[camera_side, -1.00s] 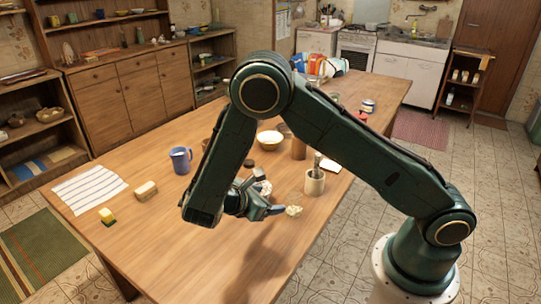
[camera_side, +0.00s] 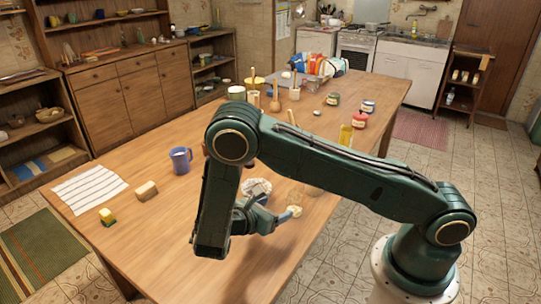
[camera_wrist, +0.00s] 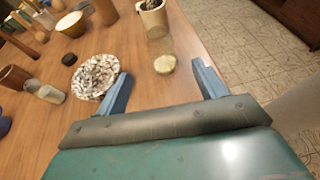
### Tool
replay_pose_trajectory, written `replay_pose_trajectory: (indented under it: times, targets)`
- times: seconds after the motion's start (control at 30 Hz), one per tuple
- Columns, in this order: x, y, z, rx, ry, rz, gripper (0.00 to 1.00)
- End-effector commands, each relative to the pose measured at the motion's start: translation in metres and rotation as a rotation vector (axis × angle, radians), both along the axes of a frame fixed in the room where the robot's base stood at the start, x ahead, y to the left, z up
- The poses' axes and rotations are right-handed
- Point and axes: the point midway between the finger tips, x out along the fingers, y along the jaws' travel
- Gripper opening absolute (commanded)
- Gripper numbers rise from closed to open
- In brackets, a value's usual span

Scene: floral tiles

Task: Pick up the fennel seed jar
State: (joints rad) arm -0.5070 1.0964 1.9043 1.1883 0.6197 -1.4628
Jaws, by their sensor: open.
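A small clear glass jar (camera_wrist: 160,46) with pale yellow-green contents stands in the wrist view just beyond my fingertips, roughly centred between them. No label is readable, but it looks like the fennel seed jar. In the side view its pale contents (camera_side: 294,211) show beside my finger; its clear walls are hard to make out there. My gripper (camera_wrist: 161,70) is open with its two blue fingers apart and nothing held. In the side view my gripper (camera_side: 283,216) is low over the table, partly hidden by my arm.
A speckled plate (camera_wrist: 95,76) lies left of my left finger, near a small glass (camera_wrist: 50,94). A cream pot (camera_wrist: 153,16) stands right behind the jar.

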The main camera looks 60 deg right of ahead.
Motion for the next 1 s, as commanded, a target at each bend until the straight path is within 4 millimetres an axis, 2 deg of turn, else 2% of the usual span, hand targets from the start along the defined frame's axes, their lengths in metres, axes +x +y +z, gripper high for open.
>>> replay_pose_trajectory:
  times: [0.1,0.33,0.77,1.0]
  targets:
    - [-0.002,-0.019,-0.007,-0.002,0.002,-0.005,0.71]
    - [-0.005,-0.045,-0.019,-0.001,0.001,-0.003,0.71]
    - [-0.006,-0.056,-0.023,0.0,-0.001,-0.001,0.71]
    - [-0.011,-0.076,-0.032,-0.001,0.002,-0.005,0.71]
